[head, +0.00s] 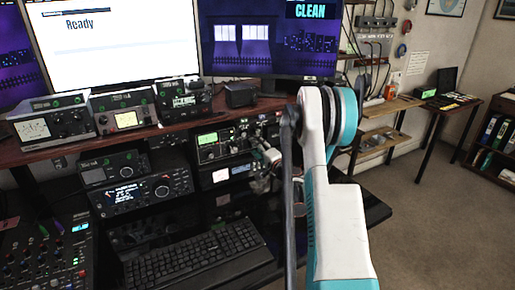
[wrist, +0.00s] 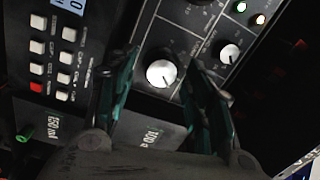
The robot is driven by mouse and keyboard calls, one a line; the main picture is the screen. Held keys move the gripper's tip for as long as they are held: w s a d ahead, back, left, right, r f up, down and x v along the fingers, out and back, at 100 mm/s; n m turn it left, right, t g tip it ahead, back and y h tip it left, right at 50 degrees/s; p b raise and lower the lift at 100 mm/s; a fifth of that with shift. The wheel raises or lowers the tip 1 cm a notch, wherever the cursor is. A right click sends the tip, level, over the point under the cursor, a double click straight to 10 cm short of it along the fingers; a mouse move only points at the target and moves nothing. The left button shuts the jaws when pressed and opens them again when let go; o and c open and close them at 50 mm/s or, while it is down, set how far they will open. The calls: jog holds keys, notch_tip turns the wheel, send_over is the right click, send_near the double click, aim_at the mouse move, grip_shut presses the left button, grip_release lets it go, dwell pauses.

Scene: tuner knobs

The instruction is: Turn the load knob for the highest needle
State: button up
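My gripper (wrist: 160,62) is open, with its two dark green fingers apart. In the wrist view a large white-faced knob (wrist: 161,74) with a dark pointer line shows in the gap between the fingers. I see space on both sides of it, and cannot tell its depth from the fingertips. A smaller white knob (wrist: 229,53) lies right of the right finger. The labels are too small to read, so I cannot tell which is the load knob. In the head view my gripper (head: 262,172) is before the radio rack, and no needle on that device can be made out.
In the head view, meters with pale dials (head: 35,128) stand on the shelf. A keyboard (head: 195,255) and a mixer (head: 45,260) lie below. Open floor is at the right.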

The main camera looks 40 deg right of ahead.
jog(key=s+a, duration=0.1)
jog(key=s, duration=0.6)
jog(key=shift+s+a+f, duration=0.15)
jog(key=shift+a, duration=0.1)
dwell(0.6)
